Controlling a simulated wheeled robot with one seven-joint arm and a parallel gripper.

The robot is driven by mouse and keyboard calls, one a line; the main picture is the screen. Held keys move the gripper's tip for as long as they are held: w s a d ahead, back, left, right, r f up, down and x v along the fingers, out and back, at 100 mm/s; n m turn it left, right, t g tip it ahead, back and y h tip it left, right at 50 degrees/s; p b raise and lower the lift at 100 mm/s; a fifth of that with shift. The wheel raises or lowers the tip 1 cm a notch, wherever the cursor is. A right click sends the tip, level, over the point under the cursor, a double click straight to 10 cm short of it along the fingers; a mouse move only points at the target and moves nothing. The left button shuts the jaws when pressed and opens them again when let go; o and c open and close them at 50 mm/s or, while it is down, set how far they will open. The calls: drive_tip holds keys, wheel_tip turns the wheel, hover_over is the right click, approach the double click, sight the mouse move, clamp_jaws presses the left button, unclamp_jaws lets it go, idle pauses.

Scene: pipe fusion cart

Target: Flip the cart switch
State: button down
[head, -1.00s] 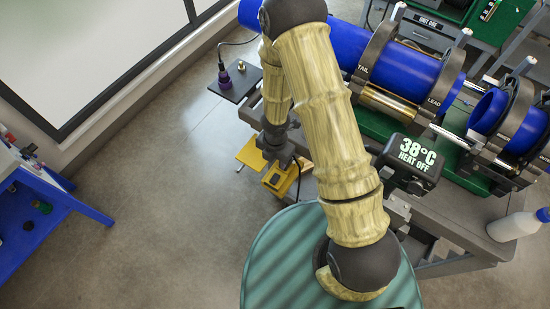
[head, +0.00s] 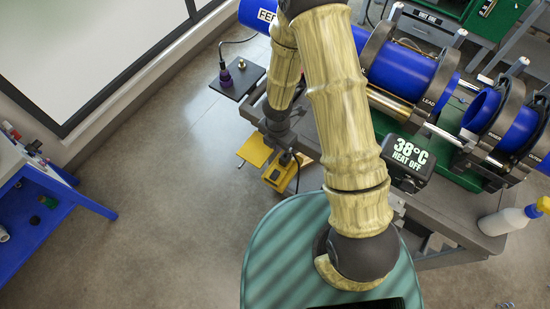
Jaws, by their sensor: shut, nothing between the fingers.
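A yellow box (head: 276,176) with a dark spot on top sits low at the left end of the cart (head: 440,208). A flat yellow plate (head: 254,151) is just left of it. Which part is the switch, and its position, I cannot make out. My gripper (head: 286,157) is small and dark at the end of my bent arm, beside or over the top of the yellow box. It is shut and empty. Whether it touches the box cannot be told. A black display (head: 408,162) on the cart reads 38°C, HEAT OFF.
Blue pipes (head: 403,72) lie in clamps on the cart. A dark plate (head: 236,79) with a purple-based item juts out at the far left end. A blue bench (head: 50,205) is at left; the floor between is clear.

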drive_tip(key=s+d+r+m+b, duration=0.1)
drive_tip(key=s+d+r+m, duration=0.1)
drive_tip(key=r+m, duration=0.4)
drive_tip(key=s+d+r+m+t+b, duration=0.1)
drive_tip(key=d+r+m, duration=0.4)
drive_tip(key=m, duration=0.7)
drive_tip(key=s+d+r+m+t+b, duration=0.1)
drive_tip(key=s+d+r+m+b, duration=0.1)
drive_tip(key=r+m, duration=0.6)
drive_tip(key=shift+s+d+m, duration=0.5)
drive_tip(key=shift+s+d, duration=0.4)
drive_tip(key=shift+d, duration=0.1)
drive_tip(key=shift+r, duration=0.1)
